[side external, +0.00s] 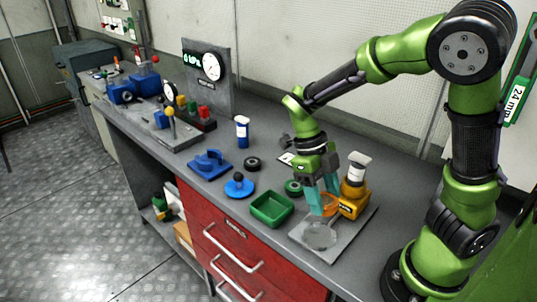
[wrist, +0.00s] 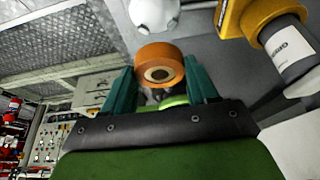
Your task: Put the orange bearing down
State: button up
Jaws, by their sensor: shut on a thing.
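The orange bearing (wrist: 158,58) is a ring with a pale inner hole, held between the two teal fingers of my gripper (wrist: 162,85) in the wrist view. In the side view my gripper (side external: 320,199) points down, shut on the orange bearing (side external: 328,211). It is over or near the grey plate (side external: 345,236) with a round clear dish (side external: 319,236) on it. From this angle I cannot tell whether the bearing touches anything below.
A yellow block with a white-capped bottle (side external: 354,187) stands close right of my gripper. A green tray (side external: 272,209), a green ring (side external: 293,187), a black ring (side external: 252,164) and blue parts (side external: 240,185) lie to the left.

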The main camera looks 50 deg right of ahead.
jog(key=shift+r, duration=0.55)
jog(key=v, duration=0.2)
jog(key=s+v, duration=0.1)
jog(key=v, duration=0.1)
jog(key=shift+d+r, duration=0.1)
jog(key=shift+r, duration=0.15)
jog(key=w+d+r+n+h, duration=0.1)
jog(key=w+d+r+n, duration=0.2)
jog(key=w, duration=0.8)
jog(key=n+t+h, duration=0.1)
jog(key=n+h, duration=0.1)
jog(key=n, duration=0.4)
send_over(275, 179)
jog(key=a, duration=0.1)
jog(key=f, duration=1.5)
jog(key=shift+w+a, duration=0.1)
jog(key=shift+w, duration=0.3)
jog(key=shift+f, duration=2.15)
jog(key=shift+f, duration=0.15)
